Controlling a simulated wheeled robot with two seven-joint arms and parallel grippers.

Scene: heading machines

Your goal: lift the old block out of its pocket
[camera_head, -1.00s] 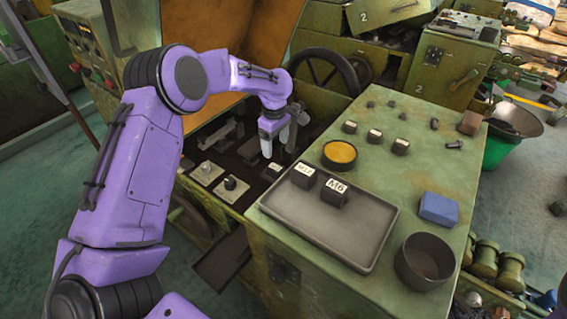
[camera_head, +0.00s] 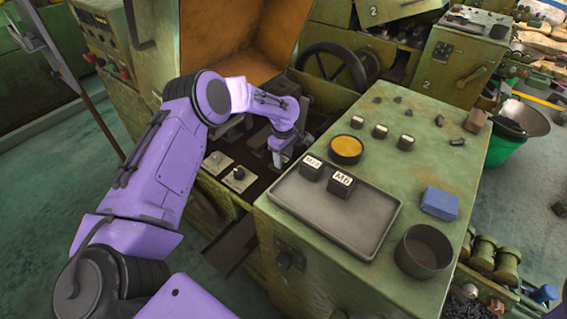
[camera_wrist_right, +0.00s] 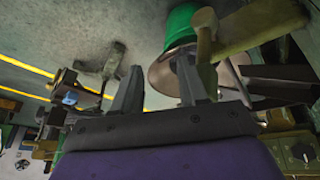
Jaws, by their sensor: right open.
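My left gripper (camera_head: 281,159) points down into the dark bed of the open machine (camera_head: 262,180), beside the green cabinet. Its fingertips are low, at the spot where a small white-labelled block sat in its pocket. The gripper now hides that block, and I cannot tell whether the jaws touch it or are shut. Two dark blocks with white labels, M12 (camera_head: 311,168) and M6 (camera_head: 341,184), stand on the grey tray (camera_head: 345,230). My right gripper (camera_wrist_right: 158,85) shows only in the right wrist view, open and empty, away from the machine.
Two metal plates (camera_head: 217,163) lie in the bed, left of the gripper; one carries a dark knob (camera_head: 239,173). The cabinet top (camera_head: 410,160) holds a yellow round dish (camera_head: 345,149), a blue block (camera_head: 440,203), a dark cup (camera_head: 424,252) and several small parts. A handwheel (camera_head: 333,66) stands behind.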

